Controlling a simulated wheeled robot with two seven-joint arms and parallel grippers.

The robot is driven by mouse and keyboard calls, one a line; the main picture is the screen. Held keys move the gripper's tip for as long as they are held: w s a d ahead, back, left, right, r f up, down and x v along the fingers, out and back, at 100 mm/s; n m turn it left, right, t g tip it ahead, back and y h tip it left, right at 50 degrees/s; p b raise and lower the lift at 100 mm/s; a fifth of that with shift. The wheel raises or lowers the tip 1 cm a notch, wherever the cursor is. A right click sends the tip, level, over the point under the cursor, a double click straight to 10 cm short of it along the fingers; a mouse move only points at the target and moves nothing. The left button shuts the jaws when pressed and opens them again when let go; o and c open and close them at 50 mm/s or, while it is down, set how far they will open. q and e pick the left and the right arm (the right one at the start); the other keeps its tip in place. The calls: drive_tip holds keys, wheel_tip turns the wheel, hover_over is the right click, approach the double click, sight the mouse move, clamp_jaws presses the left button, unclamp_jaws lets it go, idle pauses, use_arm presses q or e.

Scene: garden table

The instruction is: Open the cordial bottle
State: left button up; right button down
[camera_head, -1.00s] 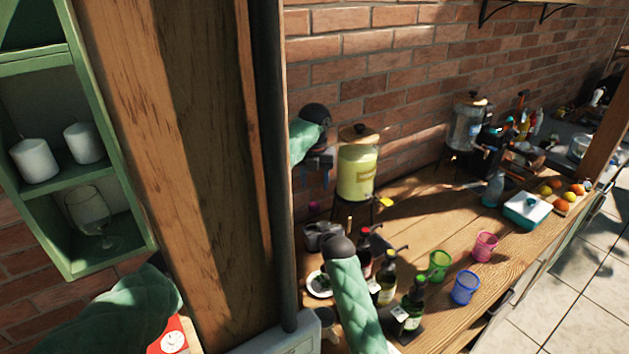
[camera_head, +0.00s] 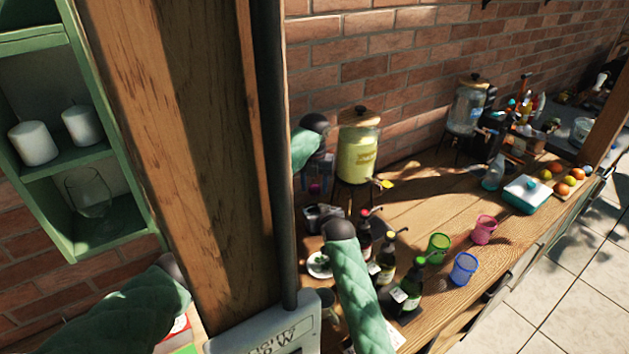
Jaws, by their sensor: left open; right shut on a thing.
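Several dark bottles stand close together on the wooden counter: one with a red top (camera_head: 365,240), one with a pale label (camera_head: 385,265) behind my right arm's edge, and a green one (camera_head: 408,285) at the front with a green top. I cannot read which holds cordial. My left gripper (camera_head: 318,172) shows partly beyond the wooden post, small and shadowed, open beside the yellow drink dispenser, well away from the bottles. My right arm's green sleeve comes up at the left of the bottles and covers part of them; its gripper is not visible.
The yellow dispenser (camera_head: 358,152) stands at the back. Green (camera_head: 437,247), blue (camera_head: 463,268) and pink (camera_head: 483,230) cups stand right of the bottles. A thick wooden post (camera_head: 180,150) blocks much of the view. The counter between cups and teal box (camera_head: 524,195) is mostly clear.

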use_arm(q)
drive_tip(key=c, duration=1)
drive_tip(key=n, duration=0.4)
drive_tip(key=shift+d, duration=0.1)
drive_tip(key=n, duration=1.6)
drive_tip(key=shift+r, duration=0.1)
drive_tip(key=o, duration=1.1)
drive_tip(key=shift+c, duration=0.2)
